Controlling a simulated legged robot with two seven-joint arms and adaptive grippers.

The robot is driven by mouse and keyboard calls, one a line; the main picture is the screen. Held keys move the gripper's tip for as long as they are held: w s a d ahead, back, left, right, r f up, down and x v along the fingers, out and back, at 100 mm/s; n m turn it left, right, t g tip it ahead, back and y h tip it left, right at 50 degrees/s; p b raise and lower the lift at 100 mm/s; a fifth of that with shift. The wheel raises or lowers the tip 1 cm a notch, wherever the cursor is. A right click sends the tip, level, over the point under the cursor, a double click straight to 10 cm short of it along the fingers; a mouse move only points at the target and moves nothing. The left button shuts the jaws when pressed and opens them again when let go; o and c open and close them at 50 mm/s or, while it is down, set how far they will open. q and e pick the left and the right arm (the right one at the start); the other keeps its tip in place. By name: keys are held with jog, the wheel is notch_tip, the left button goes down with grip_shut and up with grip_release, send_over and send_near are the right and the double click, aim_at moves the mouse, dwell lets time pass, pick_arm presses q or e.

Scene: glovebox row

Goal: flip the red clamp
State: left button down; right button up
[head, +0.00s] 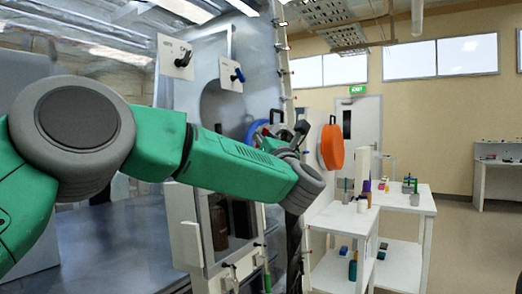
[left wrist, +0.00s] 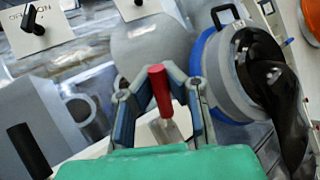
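The red clamp (left wrist: 159,90) shows in the left wrist view as a red upright handle above a pale metal stem and a whitish base. My left gripper (left wrist: 160,76) has its two fingers on either side of the handle, their tips drawn in against its upper part. In the head view my left gripper (head: 292,148) is at the end of the green arm, in front of the glovebox front, and the clamp is hidden there. My right gripper is in neither view.
A round port with a blue ring (left wrist: 203,80) and a dark glove (left wrist: 275,85) is right of the gripper. A black-handled switch plate (left wrist: 32,22) is at upper left. An orange disc (head: 332,147) and a white cart (head: 345,218) stand right of the arm.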

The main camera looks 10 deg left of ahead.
pick_arm(q)
jog(key=shift+d+f+m+t, duration=0.2)
jog(key=shift+d+m+t, duration=0.05)
jog(key=shift+m+t, duration=0.05)
jog(key=shift+h, duration=0.3)
jog(key=c, duration=1.6)
grip_release()
jog(key=shift+o, duration=0.2)
jog(key=shift+s+r, duration=0.1)
jog(key=v, duration=1.2)
jog(key=shift+d, duration=0.2)
